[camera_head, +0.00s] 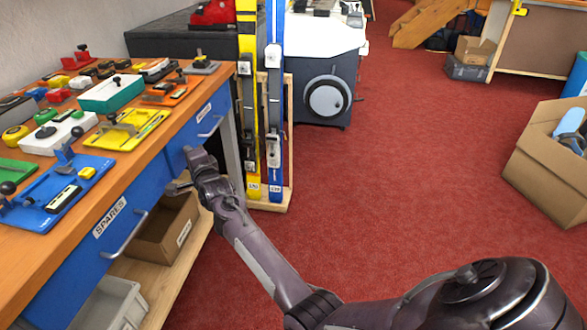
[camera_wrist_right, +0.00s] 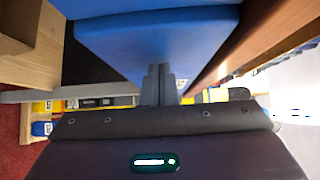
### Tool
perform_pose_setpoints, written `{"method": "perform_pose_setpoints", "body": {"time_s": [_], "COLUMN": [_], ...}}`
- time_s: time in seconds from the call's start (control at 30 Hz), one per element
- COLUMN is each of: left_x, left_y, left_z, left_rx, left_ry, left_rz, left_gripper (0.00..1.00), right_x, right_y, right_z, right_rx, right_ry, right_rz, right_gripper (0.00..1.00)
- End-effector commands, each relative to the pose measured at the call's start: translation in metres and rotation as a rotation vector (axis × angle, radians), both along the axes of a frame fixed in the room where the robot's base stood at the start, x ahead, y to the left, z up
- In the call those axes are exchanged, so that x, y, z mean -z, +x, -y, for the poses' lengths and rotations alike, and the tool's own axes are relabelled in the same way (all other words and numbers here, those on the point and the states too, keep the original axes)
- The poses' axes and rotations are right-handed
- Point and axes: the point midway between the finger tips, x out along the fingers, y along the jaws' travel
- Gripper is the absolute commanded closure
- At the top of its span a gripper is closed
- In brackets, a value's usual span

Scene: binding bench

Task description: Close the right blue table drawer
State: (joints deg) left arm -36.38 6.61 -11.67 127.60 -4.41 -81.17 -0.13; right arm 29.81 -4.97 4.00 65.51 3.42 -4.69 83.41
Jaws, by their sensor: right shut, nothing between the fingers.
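The right blue drawer (camera_head: 181,143) is in the bench front, beyond the drawer labelled SPARES (camera_head: 78,249). It has a pale label and a grey bar handle (camera_head: 212,127). In the head view I cannot tell whether its front stands out from the bench. My right gripper (camera_head: 179,168) is beside the bench front, low by the drawer's near end. In the wrist view its fingers (camera_wrist_right: 158,84) are together and empty, in front of a blue face (camera_wrist_right: 150,40). Whether they touch it is unclear. My left gripper is not in view.
The wooden benchtop (camera_head: 143,169) carries trays and tools. A cardboard box (camera_head: 163,232) and a grey bin (camera_head: 112,304) are on the shelf below. Yellow and blue upright levels (camera_head: 272,120) stand past the bench's far end.

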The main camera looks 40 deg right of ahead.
Motion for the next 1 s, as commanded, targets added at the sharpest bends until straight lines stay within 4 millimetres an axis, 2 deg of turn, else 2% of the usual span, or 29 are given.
{"method": "perform_pose_setpoints", "body": {"time_s": [0.3,1.0], "left_x": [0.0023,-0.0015], "left_y": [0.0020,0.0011], "left_z": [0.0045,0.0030], "left_rx": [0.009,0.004], "left_ry": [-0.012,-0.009], "left_rz": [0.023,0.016], "left_gripper": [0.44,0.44], "right_x": [-0.0009,-0.0062], "right_y": [0.0067,0.0063], "right_z": [-0.0056,-0.0083], "right_rx": [-0.001,-0.008], "right_ry": [0.000,0.001], "right_rz": [0.001,0.008], "right_gripper": [1.00,1.00]}}
